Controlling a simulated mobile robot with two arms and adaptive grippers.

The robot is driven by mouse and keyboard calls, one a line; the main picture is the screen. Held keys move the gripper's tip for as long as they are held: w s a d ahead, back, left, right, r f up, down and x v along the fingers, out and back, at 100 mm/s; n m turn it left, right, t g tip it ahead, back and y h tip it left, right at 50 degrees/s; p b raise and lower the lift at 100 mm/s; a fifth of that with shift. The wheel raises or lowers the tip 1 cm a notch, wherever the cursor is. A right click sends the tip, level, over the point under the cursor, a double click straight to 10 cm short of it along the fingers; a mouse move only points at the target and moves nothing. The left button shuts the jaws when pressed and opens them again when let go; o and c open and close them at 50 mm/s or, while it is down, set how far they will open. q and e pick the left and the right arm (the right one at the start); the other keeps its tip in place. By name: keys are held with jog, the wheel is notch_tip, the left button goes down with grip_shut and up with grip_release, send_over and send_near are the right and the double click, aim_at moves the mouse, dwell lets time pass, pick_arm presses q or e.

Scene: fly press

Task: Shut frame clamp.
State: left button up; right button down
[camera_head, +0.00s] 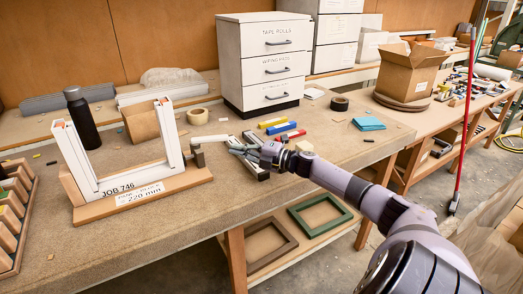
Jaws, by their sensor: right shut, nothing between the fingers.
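The frame clamp (198,157) is a small grey piece at the right end of a wooden base (160,190), beside a white U-shaped frame (128,180) marked JOB 746 and 220 mm. A pale bar (211,138) sticks out from its top to the right, roughly level. My right gripper (233,146) comes in from the right, shut and empty, with its tips near the bar's free end. I cannot tell whether they touch it. My left gripper is not in view.
A black bottle (82,118) stands behind the frame. A wooden rack (14,215) is at the left edge. Coloured pieces (278,127) lie behind my right gripper, before a white drawer unit (265,62). The workbench (120,245) is clear in front of the base.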

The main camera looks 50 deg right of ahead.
jog(key=s+d, duration=0.2)
jog(key=s+d+f+b, duration=0.1)
jog(key=s+d, duration=0.1)
jog(key=shift+s+d, duration=0.1)
jog(key=shift+d, duration=0.15)
jog(key=shift+s+d, duration=0.15)
jog(key=shift+s, duration=0.15)
jog(key=shift+d, duration=0.25)
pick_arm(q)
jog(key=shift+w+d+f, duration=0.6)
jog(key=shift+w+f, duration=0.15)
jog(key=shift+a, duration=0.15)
pick_arm(e)
jog(key=shift+s+f, duration=0.1)
